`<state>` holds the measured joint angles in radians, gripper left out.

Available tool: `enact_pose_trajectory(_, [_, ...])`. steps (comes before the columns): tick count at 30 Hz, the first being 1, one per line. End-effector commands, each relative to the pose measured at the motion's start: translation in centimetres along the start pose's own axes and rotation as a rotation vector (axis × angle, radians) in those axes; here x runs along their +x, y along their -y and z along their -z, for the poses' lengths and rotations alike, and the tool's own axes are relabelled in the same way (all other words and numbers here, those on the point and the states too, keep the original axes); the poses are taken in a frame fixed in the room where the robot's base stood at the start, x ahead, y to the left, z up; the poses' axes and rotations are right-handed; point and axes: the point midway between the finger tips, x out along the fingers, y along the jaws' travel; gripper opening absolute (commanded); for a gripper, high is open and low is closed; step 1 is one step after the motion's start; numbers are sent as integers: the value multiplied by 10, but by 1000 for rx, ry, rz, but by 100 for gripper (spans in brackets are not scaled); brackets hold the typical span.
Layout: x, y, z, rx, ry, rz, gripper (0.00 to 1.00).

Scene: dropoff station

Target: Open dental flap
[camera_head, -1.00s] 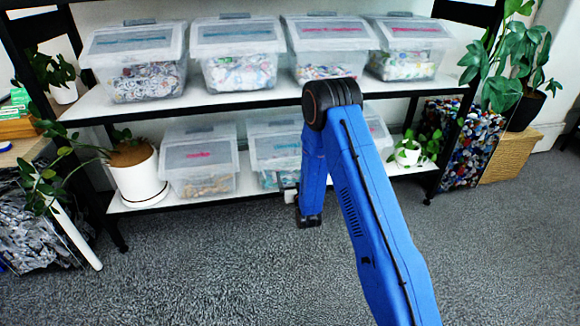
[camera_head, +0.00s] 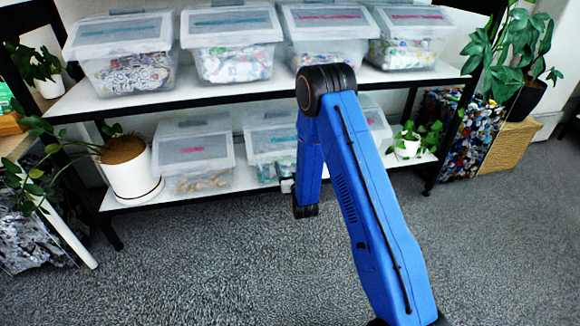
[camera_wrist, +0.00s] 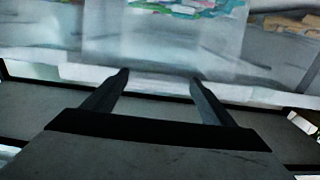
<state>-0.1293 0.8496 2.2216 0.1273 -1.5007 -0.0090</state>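Several clear bins with translucent lids stand on a two-level rack. Their labels are too small to read, so I cannot tell which is dental. The upper row includes a left bin (camera_head: 125,70), a second bin (camera_head: 232,62), a third bin (camera_head: 325,50) and a right bin (camera_head: 408,50). Below are a pink-labelled bin (camera_head: 193,165) and a middle bin (camera_head: 268,140); another is partly behind my arm. All visible lids look down. My gripper (camera_wrist: 160,78) is open and empty, its fingers pointing at a clear bin front (camera_wrist: 165,45) in the wrist view.
The lower shelf (camera_head: 240,180) has a white-potted plant (camera_head: 130,170) at left and a small plant (camera_head: 406,145) at right. Black rack posts flank the bins. A large plant (camera_head: 515,60) and wicker box (camera_head: 508,145) stand right. The grey carpet (camera_head: 210,260) in front is clear.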

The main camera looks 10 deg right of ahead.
Motion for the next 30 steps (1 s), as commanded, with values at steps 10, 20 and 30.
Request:
enact_pose_trajectory(10, [-3,0,10,0,37,0,38])
enact_pose_trajectory(20, [-13,0,42,2,173,0,38])
enact_pose_trajectory(30, [-19,0,81,1,351,0,38])
